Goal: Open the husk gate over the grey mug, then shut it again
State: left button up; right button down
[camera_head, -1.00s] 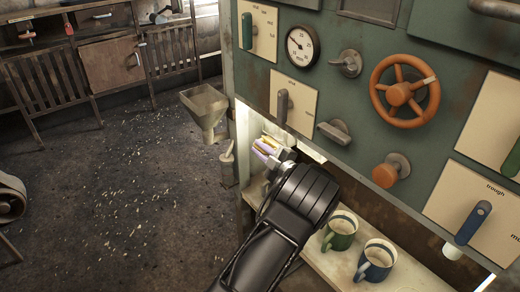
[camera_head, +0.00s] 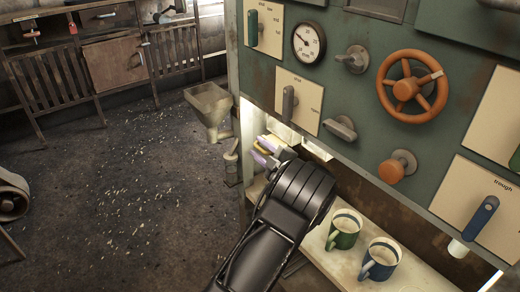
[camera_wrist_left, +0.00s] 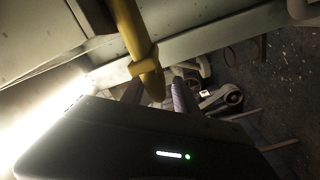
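My left gripper (camera_head: 266,152) is at the lower left edge of the green panel, beneath the grey lever (camera_head: 289,103). Its purple fingertips stand apart, with something yellow between or just behind them. In the left wrist view, a yellow handle (camera_wrist_left: 133,35) with a collar hangs beside the purple fingers (camera_wrist_left: 183,95), its tip close to them. I cannot tell if they touch. Whether this handle is the husk gate's is not readable. No grey mug is clearly visible; my left arm covers part of the shelf. My right gripper is out of view.
A green mug (camera_head: 344,229) and a blue mug (camera_head: 379,259) stand on the shelf (camera_head: 330,262), right of my arm. Above are an orange handwheel (camera_head: 412,88), an orange knob (camera_head: 397,167) and a blue lever (camera_head: 478,217). A hopper (camera_head: 208,105) projects at left. The floor at left is open.

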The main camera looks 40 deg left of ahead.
pick_arm(q)
jog(key=v, duration=0.7)
jog(key=shift+d, duration=0.4)
jog(key=shift+s, duration=0.15)
jog(key=shift+c, duration=0.5)
